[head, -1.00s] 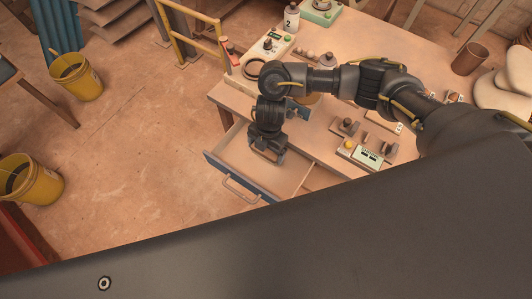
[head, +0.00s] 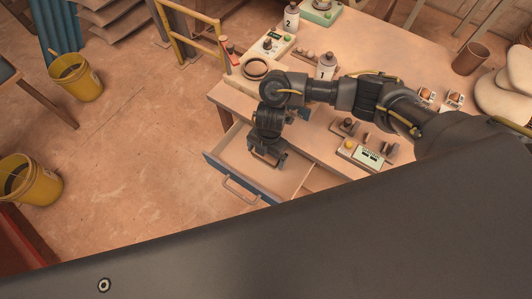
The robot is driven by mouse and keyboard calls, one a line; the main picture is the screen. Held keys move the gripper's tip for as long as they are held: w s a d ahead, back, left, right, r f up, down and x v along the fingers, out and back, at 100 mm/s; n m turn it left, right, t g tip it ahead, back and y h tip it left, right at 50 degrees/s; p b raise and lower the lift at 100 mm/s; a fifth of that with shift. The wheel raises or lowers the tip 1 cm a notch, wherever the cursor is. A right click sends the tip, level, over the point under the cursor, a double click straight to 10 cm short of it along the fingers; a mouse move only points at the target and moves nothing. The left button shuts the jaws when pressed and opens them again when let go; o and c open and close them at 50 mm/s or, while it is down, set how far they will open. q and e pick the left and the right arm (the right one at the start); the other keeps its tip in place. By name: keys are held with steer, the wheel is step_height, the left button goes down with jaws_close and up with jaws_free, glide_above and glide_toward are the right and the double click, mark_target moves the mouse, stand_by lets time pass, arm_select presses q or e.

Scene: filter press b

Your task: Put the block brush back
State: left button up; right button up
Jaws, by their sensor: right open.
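My right gripper (head: 266,158) is open and points down into the open drawer (head: 233,165) at the near left of the workbench (head: 335,160). Its wrist and fingers cover part of the drawer. I cannot make out a block brush; my right arm hides part of the drawer and the bench top. Nothing shows clearly between the fingers. The visible part of the drawer floor looks bare. My left gripper is not in the picture.
Yellow buckets (head: 76,77) stand on the floor at left. The floor left of the drawer is clear.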

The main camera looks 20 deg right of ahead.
step_height(320, 180, up, 12)
steer(key=d+p, duration=0.1)
steer(key=shift+w+p, duration=0.3)
steer(key=shift+w, duration=0.15)
stand_by(0.3)
